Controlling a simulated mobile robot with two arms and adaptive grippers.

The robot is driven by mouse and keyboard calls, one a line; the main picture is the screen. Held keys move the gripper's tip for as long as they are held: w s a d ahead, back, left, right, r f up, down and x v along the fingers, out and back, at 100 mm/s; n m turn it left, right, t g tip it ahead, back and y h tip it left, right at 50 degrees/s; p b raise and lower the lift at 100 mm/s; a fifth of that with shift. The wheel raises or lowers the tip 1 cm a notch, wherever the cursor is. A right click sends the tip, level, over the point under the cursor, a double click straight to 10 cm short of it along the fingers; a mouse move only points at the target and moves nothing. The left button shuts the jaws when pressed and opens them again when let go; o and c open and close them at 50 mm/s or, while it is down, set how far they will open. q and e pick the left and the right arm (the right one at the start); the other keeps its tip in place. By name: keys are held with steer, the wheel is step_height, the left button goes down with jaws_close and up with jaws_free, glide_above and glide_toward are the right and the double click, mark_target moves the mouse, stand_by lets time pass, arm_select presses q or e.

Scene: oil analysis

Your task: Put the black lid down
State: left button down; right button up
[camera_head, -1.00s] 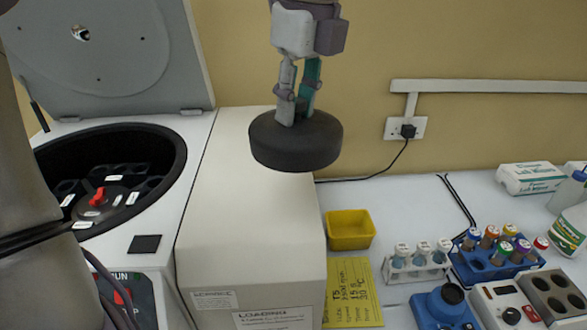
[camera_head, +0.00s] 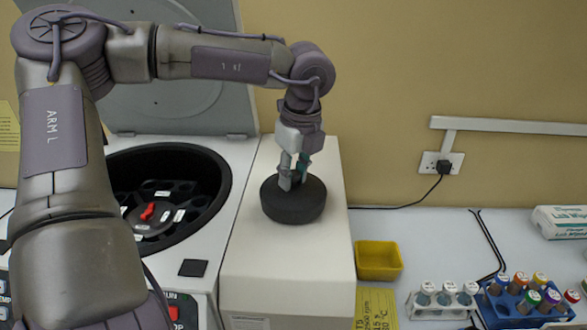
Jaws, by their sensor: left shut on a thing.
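The black lid (camera_head: 293,203) is a thick round disc with a knob on top. It is at the top of the white box (camera_head: 262,270) beside the centrifuge, level, and appears to rest on that surface or just above it. My left gripper (camera_head: 293,182) points down from above and is shut on the lid's knob. The open centrifuge (camera_head: 215,165) stands left of the box, with a red-centred rotor (camera_head: 148,213) in its bowl. My left arm hides part of the centrifuge. My right gripper is not in view.
A yellow tray (camera_head: 378,272) stands right of the box, with a yellow note (camera_head: 377,306) in front. A white rack with several vials (camera_head: 446,298) and a blue rack of capped tubes (camera_head: 497,310) are at the right. The back of the bench on the right is mostly clear.

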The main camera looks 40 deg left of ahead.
arm_select(q)
steer(key=shift+w+a+f, duration=0.1)
steer(key=shift+w+f, duration=0.05)
steer(key=shift+f, duration=0.4)
steer(key=shift+f+b, duration=0.15)
steer(key=shift+b, duration=0.2)
steer(key=c, duration=1.1)
jaws_free()
steer(key=shift+o, duration=1.1)
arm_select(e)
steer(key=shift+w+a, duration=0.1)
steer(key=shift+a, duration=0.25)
